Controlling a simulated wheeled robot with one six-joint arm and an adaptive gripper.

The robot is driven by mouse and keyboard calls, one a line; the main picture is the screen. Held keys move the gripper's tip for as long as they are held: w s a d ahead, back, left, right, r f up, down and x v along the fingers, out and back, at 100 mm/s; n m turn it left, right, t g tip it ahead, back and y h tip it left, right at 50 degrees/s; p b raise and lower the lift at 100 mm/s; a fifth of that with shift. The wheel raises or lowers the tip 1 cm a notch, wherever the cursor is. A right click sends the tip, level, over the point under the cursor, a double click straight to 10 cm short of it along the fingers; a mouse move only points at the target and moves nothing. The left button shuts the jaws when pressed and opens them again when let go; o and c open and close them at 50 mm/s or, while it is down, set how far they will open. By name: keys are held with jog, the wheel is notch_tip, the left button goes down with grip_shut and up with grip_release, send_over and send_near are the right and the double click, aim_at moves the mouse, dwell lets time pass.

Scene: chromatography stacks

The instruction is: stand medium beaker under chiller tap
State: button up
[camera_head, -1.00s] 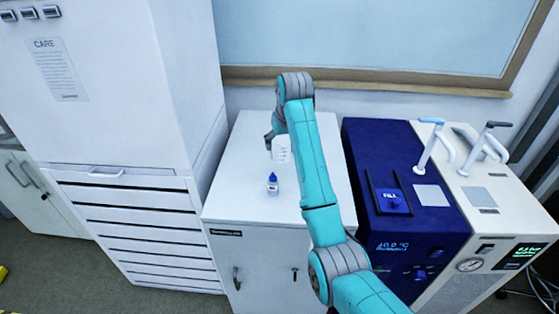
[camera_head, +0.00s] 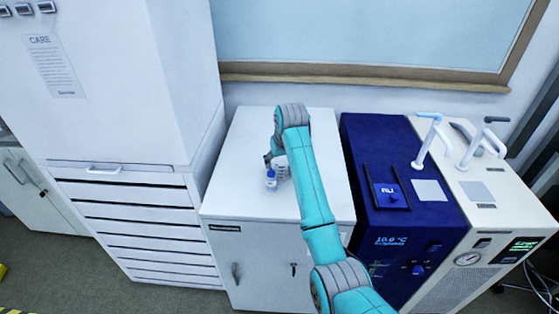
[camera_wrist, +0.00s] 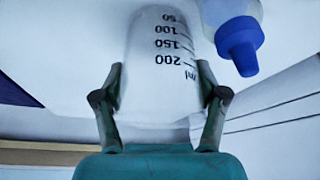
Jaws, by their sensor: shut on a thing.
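The medium beaker (camera_wrist: 158,62) is clear with black volume marks up to 200 ml. My gripper (camera_wrist: 161,88) is shut on it, one finger on each side. In the head view the beaker (camera_head: 282,169) is partly hidden by my arm, over the white cabinet top; I cannot tell whether it touches the surface. The blue unit (camera_head: 398,170) at the right shows 10.0 °C on its front. A tap (camera_head: 432,138) with a light-blue handle rises from its top, near a pale square plate (camera_head: 429,193).
A small bottle (camera_head: 271,178) with a blue cap stands close beside the beaker; it also shows in the wrist view (camera_wrist: 238,40). A white unit (camera_head: 500,215) with a dark-handled tap (camera_head: 484,142) stands right of the blue one. The cabinet top (camera_head: 240,195) is otherwise clear.

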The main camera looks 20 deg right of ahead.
jog(key=shift+f, duration=0.1)
jog(key=o, duration=1.4)
jog(key=shift+o, duration=0.9)
